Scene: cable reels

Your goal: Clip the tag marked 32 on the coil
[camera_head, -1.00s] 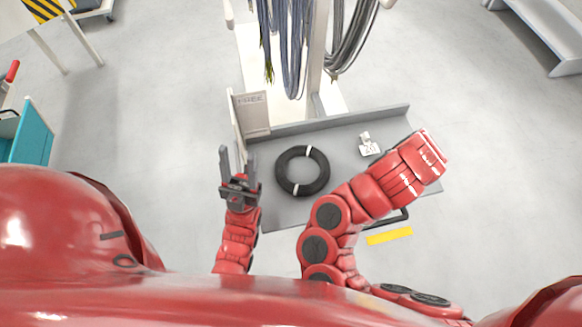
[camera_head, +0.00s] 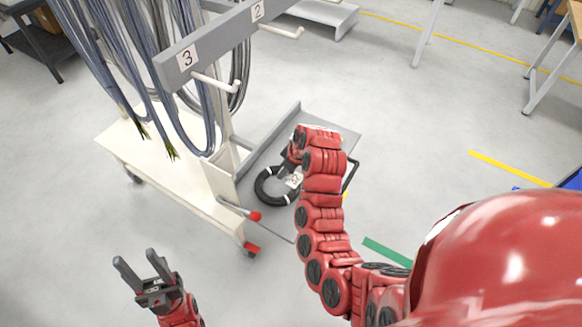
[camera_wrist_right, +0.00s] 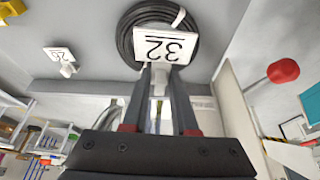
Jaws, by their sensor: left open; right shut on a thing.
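The black coil (camera_head: 262,187) with white bands lies on the grey tray. It also shows at the top of the right wrist view (camera_wrist_right: 127,38). My right gripper (camera_wrist_right: 162,72) is shut on the clip of the white tag marked 32 (camera_wrist_right: 180,46), which reads upside down there. The tag (camera_head: 293,180) overlaps the coil's near edge; I cannot tell whether its clip is around the coil. In the head view, the right wrist partly covers the coil and hides the fingertips. My left gripper (camera_head: 139,272) is open and empty, away from the tray at lower left.
Another white tag (camera_wrist_right: 62,54) stands on the tray, apart from the coil. The tray (camera_head: 335,137) has a raised edge. A cart (camera_head: 160,175) with hanging cables and numbered hooks stands on the left, with a red-tipped lever (camera_wrist_right: 283,72) near the coil.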

